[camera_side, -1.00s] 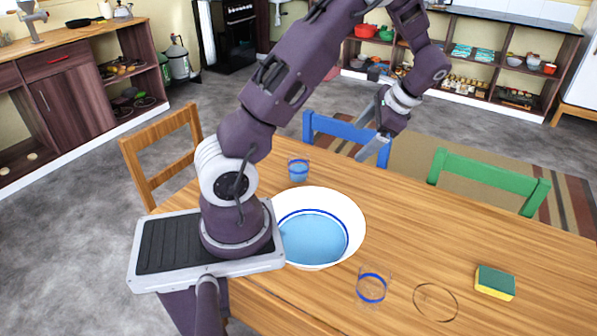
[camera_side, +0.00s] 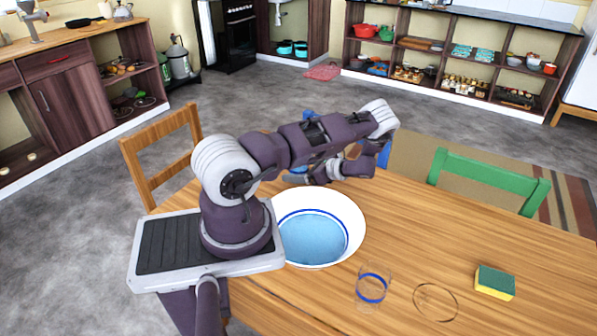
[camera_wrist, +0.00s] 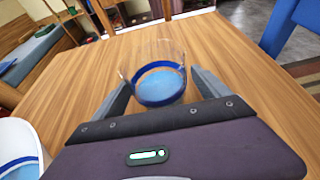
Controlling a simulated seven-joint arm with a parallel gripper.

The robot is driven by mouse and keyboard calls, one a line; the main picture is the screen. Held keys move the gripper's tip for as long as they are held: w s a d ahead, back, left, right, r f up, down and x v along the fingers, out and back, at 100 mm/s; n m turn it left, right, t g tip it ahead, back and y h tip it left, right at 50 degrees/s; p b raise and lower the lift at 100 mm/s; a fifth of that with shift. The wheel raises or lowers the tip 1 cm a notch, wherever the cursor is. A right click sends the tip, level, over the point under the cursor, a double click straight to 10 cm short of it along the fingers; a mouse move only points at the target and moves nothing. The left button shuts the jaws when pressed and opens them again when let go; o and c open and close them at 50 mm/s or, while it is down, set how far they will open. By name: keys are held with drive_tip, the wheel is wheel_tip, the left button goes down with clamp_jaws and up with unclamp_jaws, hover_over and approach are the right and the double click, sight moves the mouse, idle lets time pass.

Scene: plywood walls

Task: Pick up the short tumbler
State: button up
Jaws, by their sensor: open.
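A clear glass tumbler with a blue band and a bluish inside (camera_wrist: 160,84) stands upright on the table in the wrist view. My gripper (camera_wrist: 163,88) is open, with one finger on each side of the tumbler; I cannot tell whether they touch it. In the side view my gripper (camera_side: 296,177) is low over the table behind the bowl, and my arm hides most of that tumbler. A second clear glass tumbler with a blue band (camera_side: 372,289) stands near the table's front edge, away from my gripper.
A white bowl with a blue ring and blue inside (camera_side: 352,215) stands close to my gripper. A clear ring-like glass object (camera_side: 436,301) and a green and yellow sponge (camera_side: 495,282) lie to the right. Blue and green chairs (camera_side: 492,180) stand behind the table (camera_side: 440,235).

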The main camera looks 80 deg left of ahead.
drive_tip(key=c, duration=1.5)
drive_tip(key=shift+c, duration=0.5)
drive_tip(key=shift+r, duration=0.15)
